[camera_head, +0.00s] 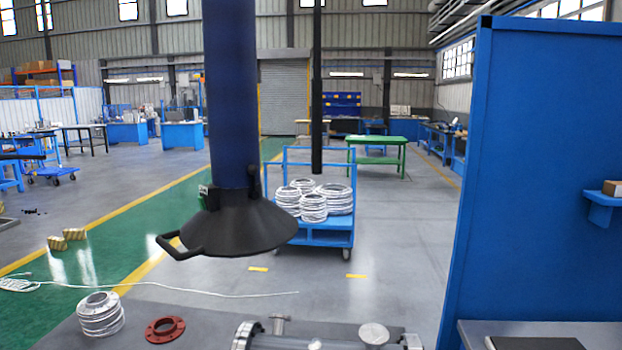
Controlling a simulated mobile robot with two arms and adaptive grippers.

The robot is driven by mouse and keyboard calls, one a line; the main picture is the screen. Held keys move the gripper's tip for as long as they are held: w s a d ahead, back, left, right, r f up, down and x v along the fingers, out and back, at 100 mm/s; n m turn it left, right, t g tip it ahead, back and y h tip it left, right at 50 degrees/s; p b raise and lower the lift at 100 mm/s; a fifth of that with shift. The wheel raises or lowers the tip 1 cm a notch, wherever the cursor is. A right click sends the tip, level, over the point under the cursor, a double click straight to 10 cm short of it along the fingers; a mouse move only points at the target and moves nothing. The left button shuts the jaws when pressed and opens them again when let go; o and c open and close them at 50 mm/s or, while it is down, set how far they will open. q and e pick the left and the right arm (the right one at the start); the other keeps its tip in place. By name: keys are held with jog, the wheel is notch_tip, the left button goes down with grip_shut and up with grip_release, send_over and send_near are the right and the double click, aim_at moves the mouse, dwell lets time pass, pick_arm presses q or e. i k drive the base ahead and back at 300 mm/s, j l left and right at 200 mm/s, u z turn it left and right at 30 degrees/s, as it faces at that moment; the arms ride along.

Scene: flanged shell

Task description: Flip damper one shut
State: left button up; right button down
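A dark blue extraction duct (231,95) hangs down in the middle of the head view and ends in a black conical hood (240,226) with a loop handle (174,246) at its left. A small green-and-white part (204,192) sits on the left of the collar, and a dark knob-like part sits on its right. I cannot tell which of these, if any, is damper one, or its position. Neither of my grippers is in view.
A grey bench along the bottom edge holds a stack of pale rings (100,316), a red flange (165,329) and a metal-flanged shell (285,341), cut off below. A blue cart (325,238) with coils stands behind. A blue partition (545,170) closes the right side.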

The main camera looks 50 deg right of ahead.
aim_at(253, 179)
jog(key=z, duration=1.15)
